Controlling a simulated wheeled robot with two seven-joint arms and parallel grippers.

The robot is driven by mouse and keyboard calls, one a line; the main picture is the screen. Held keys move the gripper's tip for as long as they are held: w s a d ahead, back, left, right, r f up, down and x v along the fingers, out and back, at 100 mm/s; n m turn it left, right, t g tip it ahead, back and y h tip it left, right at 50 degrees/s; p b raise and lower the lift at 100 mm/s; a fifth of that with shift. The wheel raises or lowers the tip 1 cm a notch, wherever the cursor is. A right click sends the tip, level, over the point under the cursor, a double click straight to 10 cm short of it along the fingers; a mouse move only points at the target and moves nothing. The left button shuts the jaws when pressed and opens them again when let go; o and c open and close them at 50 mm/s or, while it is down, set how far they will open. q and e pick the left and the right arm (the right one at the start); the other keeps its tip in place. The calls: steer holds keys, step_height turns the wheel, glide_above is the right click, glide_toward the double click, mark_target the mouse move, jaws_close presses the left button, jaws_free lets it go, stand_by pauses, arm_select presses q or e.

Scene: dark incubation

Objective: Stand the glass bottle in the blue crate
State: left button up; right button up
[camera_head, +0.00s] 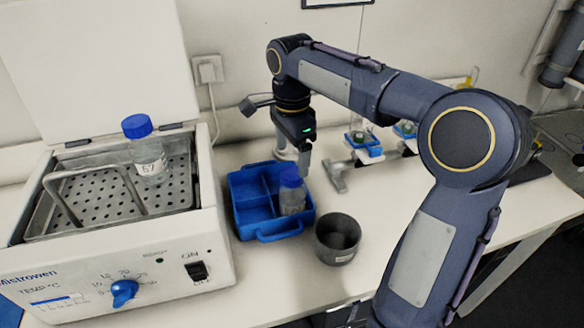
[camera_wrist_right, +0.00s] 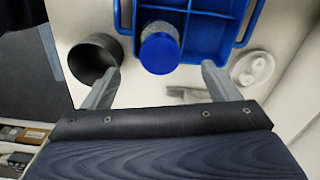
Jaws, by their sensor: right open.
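A glass bottle with a blue cap (camera_head: 291,192) stands upright in the right front part of the blue crate (camera_head: 270,236), which has dividers. In the right wrist view the bottle's cap (camera_wrist_right: 160,54) lies between my finger lines, and the crate (camera_wrist_right: 226,45) is behind it. My right gripper (camera_head: 303,158) is open and empty, above and behind the bottle at the crate's far right edge. Another blue-capped glass bottle, marked 67 (camera_head: 148,160), stands on the perforated tray of the open water bath (camera_head: 130,265). My left gripper is not in view.
A dark grey cup (camera_head: 338,240) stands right of the crate, close to it. The bath's raised lid (camera_head: 95,70) is at the left. White bench right of the cup is clear.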

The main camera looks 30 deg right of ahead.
steer(key=shift+s+r, duration=0.1)
steer(key=shift+r, duration=0.7)
steer(key=s+a+f+n+t+y, duration=0.1)
steer(key=s+a+f+n+t, duration=0.1)
steer(key=s+n, duration=0.3)
steer(key=s+a+f+n+t+y, duration=0.1)
steer(key=s+a+f+n, duration=0.2)
steer(key=s+n, duration=0.3)
steer(key=s+a+f+n+t+y, duration=0.1)
steer(key=s+f+n, duration=0.3)
steer(key=s, duration=0.7)
steer(key=shift+a+n+t+y, duration=0.4)
steer(key=shift+a+n+t, duration=0.3)
steer(key=shift+n+t, duration=0.15)
